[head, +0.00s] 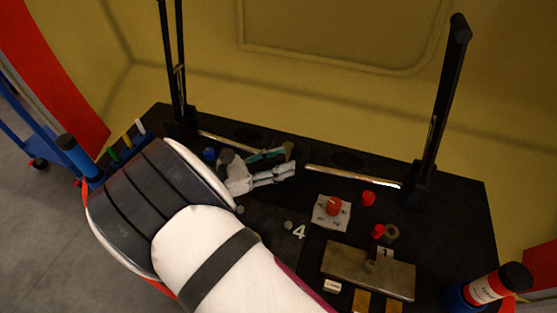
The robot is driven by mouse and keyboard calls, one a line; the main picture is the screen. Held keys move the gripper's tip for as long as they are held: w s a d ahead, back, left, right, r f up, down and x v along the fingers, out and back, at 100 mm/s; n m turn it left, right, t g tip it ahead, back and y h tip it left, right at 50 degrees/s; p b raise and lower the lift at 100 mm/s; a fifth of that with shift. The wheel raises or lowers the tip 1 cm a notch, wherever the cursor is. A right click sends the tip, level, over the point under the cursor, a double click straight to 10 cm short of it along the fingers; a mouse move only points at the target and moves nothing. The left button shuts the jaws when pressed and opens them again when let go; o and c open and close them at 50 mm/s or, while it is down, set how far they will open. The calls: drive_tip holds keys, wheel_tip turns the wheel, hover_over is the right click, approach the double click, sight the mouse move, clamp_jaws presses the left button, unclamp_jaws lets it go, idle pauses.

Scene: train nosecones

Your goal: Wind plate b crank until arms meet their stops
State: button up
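My gripper (278,167) is over the black bench top, left of centre, with its pale fingers pointing right. A teal-green piece (265,154) lies at or between the fingers, beside a small olive knob (289,151). I cannot tell whether the fingers touch either, or whether they are closed. No plate letter is readable and I cannot make out a crank for certain; my arm hides much of the bench's left side. Two black arms stand raised, the left one (179,84) and the right one (438,125) leaning slightly right. Their stops cannot be made out.
The bench (458,218) carries silver bars (352,177), a white plate with a red knob (333,208), red caps (368,198) and a metal plate (345,262) with a tag 1. A red-and-white cylinder (490,287) stands front right, a blue one (77,158) left.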

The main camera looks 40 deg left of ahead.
wheel_tip(320, 180, up, 10)
drive_tip(key=shift+f, duration=0.1)
idle(0.4)
